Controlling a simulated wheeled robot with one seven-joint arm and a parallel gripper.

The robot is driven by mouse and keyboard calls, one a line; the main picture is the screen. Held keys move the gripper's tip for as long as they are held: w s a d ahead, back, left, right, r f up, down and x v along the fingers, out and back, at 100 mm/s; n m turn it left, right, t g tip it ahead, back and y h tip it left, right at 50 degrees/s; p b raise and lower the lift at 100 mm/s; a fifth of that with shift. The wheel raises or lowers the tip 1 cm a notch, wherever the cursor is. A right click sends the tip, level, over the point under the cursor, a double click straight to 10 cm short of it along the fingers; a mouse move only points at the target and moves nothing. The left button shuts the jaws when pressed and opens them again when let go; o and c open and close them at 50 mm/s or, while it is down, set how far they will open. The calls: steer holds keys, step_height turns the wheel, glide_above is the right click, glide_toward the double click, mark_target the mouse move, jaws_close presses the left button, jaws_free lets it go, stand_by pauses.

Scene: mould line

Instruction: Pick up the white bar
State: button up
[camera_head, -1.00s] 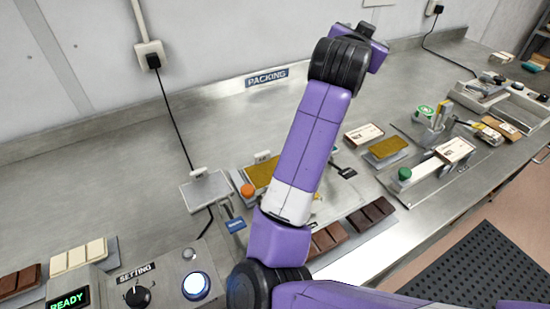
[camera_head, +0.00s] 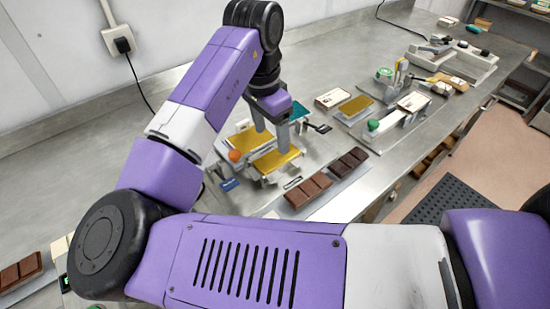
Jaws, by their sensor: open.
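The white bar (camera_head: 58,248) shows only as a pale sliver at the lower left, beside a brown chocolate bar. My own arm hides most of it. My gripper (camera_head: 271,138) is open, with its two grey fingers pointing down over the yellow mould plates, well to the right of the white bar. I see nothing between the fingers. Whether the fingertips touch a plate I cannot tell.
Yellow mould plates (camera_head: 277,160) and an orange knob (camera_head: 235,156) lie near my gripper. Brown bars (camera_head: 308,190) lie in front of them. A brown bar (camera_head: 20,272) lies at the lower left. Boxes and a green-knobbed fixture (camera_head: 373,125) stand to the right.

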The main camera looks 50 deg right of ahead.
mark_target(277, 157)
steer(key=f, duration=0.4)
steer(key=d+f, duration=0.1)
steer(key=f, duration=0.1)
steer(key=shift+s+f+p, duration=0.25)
steer(key=shift+s+p, duration=0.15)
jaws_close()
steer(key=shift+r, duration=0.1)
